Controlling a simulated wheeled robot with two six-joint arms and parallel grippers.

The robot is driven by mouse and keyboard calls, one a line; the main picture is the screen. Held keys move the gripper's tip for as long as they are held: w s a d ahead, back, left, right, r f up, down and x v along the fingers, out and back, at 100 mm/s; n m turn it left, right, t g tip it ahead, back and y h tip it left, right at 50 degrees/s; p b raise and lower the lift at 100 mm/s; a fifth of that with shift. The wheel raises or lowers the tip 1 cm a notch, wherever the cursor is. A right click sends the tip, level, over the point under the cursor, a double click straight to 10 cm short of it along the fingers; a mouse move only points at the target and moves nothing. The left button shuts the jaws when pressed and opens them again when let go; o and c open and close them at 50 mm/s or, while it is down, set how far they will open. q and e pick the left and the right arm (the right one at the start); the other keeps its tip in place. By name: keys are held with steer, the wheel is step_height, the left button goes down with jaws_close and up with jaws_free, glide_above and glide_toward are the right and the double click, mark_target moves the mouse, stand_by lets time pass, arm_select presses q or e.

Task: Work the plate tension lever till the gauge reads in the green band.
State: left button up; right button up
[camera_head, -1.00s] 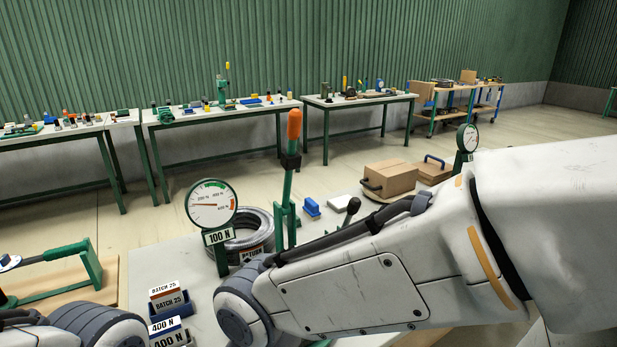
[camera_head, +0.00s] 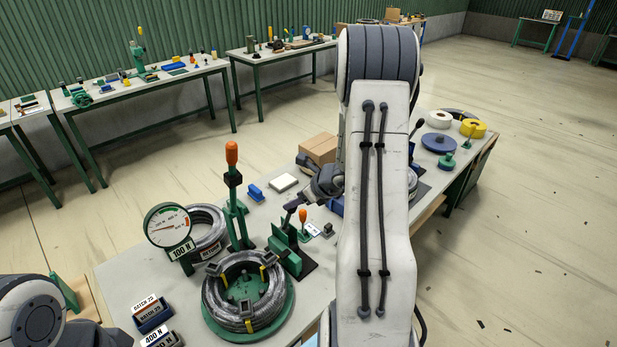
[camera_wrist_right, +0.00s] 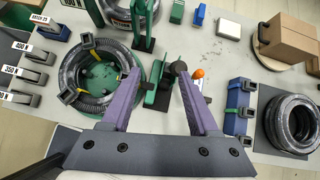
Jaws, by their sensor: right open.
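The round gauge (camera_head: 168,226) stands upright at the left of the near bench, above a "100 N" sign. It has a green and a red band; its needle is too small to read against them. A coil sits on a green round plate (camera_head: 223,317). Beside the plate, a green bracket (camera_head: 285,247) carries a lever with a dark knob (camera_wrist_right: 179,67), likely the plate tension lever. My right gripper (camera_wrist_right: 158,85) is open, its purple fingers on either side of the knob in the wrist view; contact cannot be told. My left gripper is out of view.
A tall orange-handled lever (camera_head: 232,155) stands behind the plate. A small orange-knobbed lever (camera_head: 303,217) is close to my right fingers. Batch blocks (camera_head: 150,311) lie at front left, and a cardboard box (camera_head: 318,148) at the back. My right arm covers the bench's middle.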

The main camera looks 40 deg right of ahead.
steer(key=shift+m+h, duration=0.3)
steer(key=shift+m, duration=0.6)
steer(key=shift+w+d+f+b, duration=0.55)
steer(key=shift+w+f, duration=0.25)
steer(key=shift+f, duration=0.35)
steer(key=shift+w+d+f+b, duration=0.45)
steer(key=shift+w+f, duration=0.4)
steer(key=shift+f, duration=0.25)
steer(key=shift+w+d+f+b, duration=0.55)
steer(key=shift+w+f, duration=0.25)
steer(key=shift+f, duration=0.35)
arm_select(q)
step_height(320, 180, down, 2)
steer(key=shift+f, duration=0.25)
arm_select(e)
steer(key=shift+a, duration=0.1)
